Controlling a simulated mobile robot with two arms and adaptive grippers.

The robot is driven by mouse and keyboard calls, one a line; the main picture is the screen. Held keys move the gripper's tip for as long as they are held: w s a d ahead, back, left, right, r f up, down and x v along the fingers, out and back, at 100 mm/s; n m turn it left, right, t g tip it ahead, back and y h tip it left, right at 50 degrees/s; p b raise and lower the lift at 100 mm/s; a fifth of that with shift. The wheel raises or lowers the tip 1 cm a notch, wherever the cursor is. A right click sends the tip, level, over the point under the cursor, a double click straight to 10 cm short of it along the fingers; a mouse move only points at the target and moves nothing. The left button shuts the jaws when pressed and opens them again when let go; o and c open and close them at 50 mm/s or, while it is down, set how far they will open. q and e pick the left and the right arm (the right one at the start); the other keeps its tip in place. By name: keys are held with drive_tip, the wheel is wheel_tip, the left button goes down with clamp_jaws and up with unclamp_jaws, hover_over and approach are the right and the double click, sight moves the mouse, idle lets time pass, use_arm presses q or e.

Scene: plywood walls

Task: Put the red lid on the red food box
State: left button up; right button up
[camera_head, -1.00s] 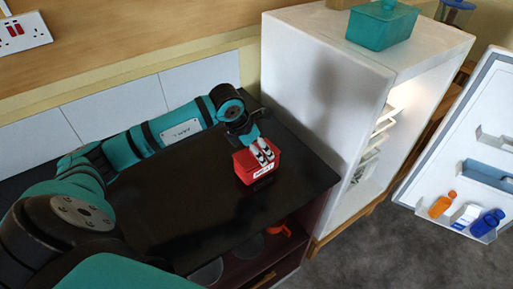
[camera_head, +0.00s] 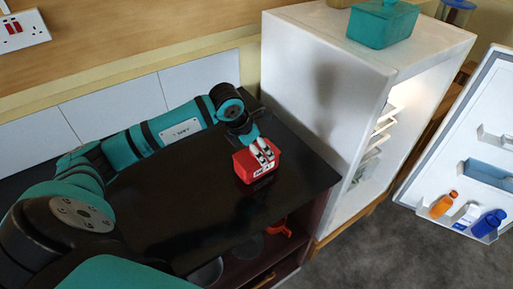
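The red food box (camera_head: 243,168), with a white label on its front, sits on the black countertop near its right end. My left gripper (camera_head: 266,162) reaches in from the left, with its pale fingers at the top and front of the box. The fingers lie close together and partly cover the box. I cannot tell whether they are shut on anything. I cannot make out a separate red lid; the top of the box is partly hidden by the gripper. My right gripper is not in view.
A white fridge (camera_head: 315,95) stands right of the countertop (camera_head: 185,215), its door (camera_head: 450,150) open with bottles inside. A teal lidded box (camera_head: 382,25) is on top. An orange-red item (camera_head: 279,229) lies on a lower shelf. The counter's middle is clear.

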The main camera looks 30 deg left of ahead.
use_arm(q)
drive_tip(key=shift+f+b, duration=0.2)
drive_tip(key=shift+b, duration=0.1)
drive_tip(key=o, duration=1.1)
drive_tip(key=shift+c, duration=0.2)
drive_tip(key=v, duration=1.2)
